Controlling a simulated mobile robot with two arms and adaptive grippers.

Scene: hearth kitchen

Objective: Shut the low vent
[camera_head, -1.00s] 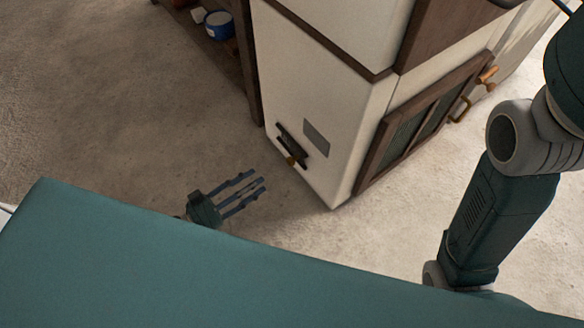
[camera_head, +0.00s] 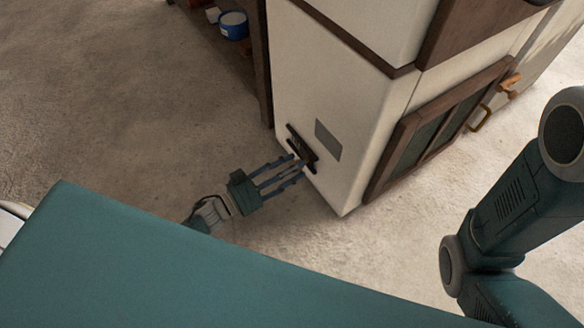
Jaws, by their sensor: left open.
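The low vent (camera_head: 303,146) is a small dark fitting low on the side of the white hearth cabinet (camera_head: 330,90). Its brass-coloured knob is hidden now behind the fingers. My left gripper (camera_head: 296,167) is open, with its fingers pointing at the vent and their tips at or very close to its lower part. I cannot tell whether they touch it. How far the vent stands open is too small to tell. My right arm (camera_head: 510,215) shows at the right, but its gripper is out of view.
A grey plate (camera_head: 328,140) is on the cabinet wall beside the vent. A dark-framed door (camera_head: 440,130) with a brass handle (camera_head: 480,119) is on the cabinet's right face. A wooden shelf with a blue tub (camera_head: 233,26) stands behind. The floor at left is clear.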

